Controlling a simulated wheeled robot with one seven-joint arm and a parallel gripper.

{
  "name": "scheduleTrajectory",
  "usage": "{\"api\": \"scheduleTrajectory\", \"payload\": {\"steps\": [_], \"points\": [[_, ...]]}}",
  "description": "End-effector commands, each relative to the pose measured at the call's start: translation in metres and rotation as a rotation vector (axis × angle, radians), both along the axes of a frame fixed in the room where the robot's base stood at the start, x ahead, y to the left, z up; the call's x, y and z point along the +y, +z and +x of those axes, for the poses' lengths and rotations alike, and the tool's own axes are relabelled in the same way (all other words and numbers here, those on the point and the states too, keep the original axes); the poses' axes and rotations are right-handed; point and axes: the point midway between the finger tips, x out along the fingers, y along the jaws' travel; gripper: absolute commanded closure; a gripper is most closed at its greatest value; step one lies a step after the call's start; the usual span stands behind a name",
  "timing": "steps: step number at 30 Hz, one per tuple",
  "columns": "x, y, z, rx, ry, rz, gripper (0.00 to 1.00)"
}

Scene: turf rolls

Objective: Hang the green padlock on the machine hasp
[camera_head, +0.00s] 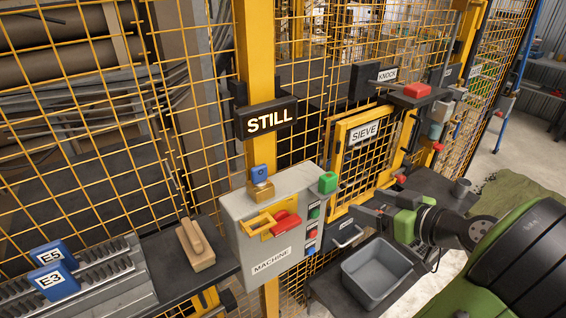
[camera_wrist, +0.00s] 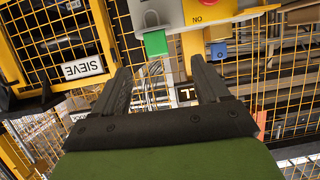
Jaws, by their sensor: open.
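The green padlock (camera_head: 328,182) is at the upper right corner of the grey machine box (camera_head: 252,200). In the wrist view the green padlock (camera_wrist: 155,43) hangs from a light shackle, ahead of my fingertips and between their lines. My gripper (camera_head: 358,213) is open and empty, right of the box and a little below the padlock, apart from it. Its two dark fingers (camera_wrist: 162,75) show spread in the wrist view. On the box front is a yellow bracket (camera_head: 257,223), seemingly the machine hasp, beside a red handle (camera_head: 286,224). Whether the hasp has a free hole is too small to tell.
A grey bin (camera_head: 377,273) stands below my gripper. The yellow SIEVE door (camera_head: 362,150) and mesh fence stand behind. A wooden block (camera_head: 195,246) lies on the left shelf.

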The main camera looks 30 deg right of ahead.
Motion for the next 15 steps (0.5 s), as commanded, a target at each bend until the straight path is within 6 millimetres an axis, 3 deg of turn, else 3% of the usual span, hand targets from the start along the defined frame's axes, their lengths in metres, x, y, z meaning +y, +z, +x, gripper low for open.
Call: {"api": "scheduleTrajectory", "payload": {"steps": [2,5,15], "points": [[-0.012,0.007,-0.011,-0.046,-0.031,-0.014,0.26],[-0.012,0.006,-0.002,-0.060,-0.030,-0.019,0.26],[-0.009,-0.020,0.076,-0.055,-0.027,-0.017,0.26]]}}
